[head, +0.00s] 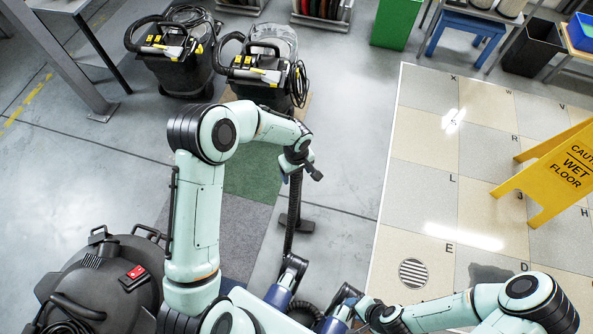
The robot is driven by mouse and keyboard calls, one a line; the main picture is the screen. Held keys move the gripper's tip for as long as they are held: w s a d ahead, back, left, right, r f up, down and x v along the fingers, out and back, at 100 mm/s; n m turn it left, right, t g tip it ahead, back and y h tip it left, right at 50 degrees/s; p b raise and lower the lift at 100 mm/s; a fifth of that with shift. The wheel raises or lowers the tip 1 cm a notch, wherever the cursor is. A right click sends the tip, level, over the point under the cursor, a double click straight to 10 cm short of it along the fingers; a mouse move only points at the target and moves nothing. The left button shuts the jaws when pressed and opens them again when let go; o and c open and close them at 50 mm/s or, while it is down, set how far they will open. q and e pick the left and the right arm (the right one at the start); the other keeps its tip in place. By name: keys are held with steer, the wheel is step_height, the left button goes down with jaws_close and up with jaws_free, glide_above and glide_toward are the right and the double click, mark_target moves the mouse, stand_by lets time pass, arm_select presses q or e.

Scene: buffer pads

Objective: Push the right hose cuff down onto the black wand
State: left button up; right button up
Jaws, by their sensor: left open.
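A thin black wand (292,215) stands in the middle of the head view, with a flat black foot beside its lower part. My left gripper (301,170) is open at the wand's top end. I cannot tell whether its fingers touch the wand. A ribbed black hose (305,312) shows at the bottom edge, between two dark parts with blue sections. I cannot make out the right hose cuff for certain. My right gripper (362,308) is low, beside the right one of these parts; its fingers are too small and covered to read.
A large dark vacuum (108,285) stands at the lower left. Two black and yellow cleaning machines (178,55) (265,70) stand at the back. A yellow wet-floor sign (560,170) stands on the tiled panel (425,180) at right. Grey floor between wand and panel is clear.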

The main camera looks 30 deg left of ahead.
arm_select(q)
steer(key=shift+r, duration=0.45)
step_height(320, 180, up, 11)
steer(key=shift+r+p, duration=0.1)
steer(key=shift+p, duration=1.15)
steer(key=shift+r, duration=0.65)
arm_select(e)
steer(key=shift+s+a+r, duration=0.1)
steer(key=shift+s+r, duration=0.15)
steer(key=shift+r, duration=0.6)
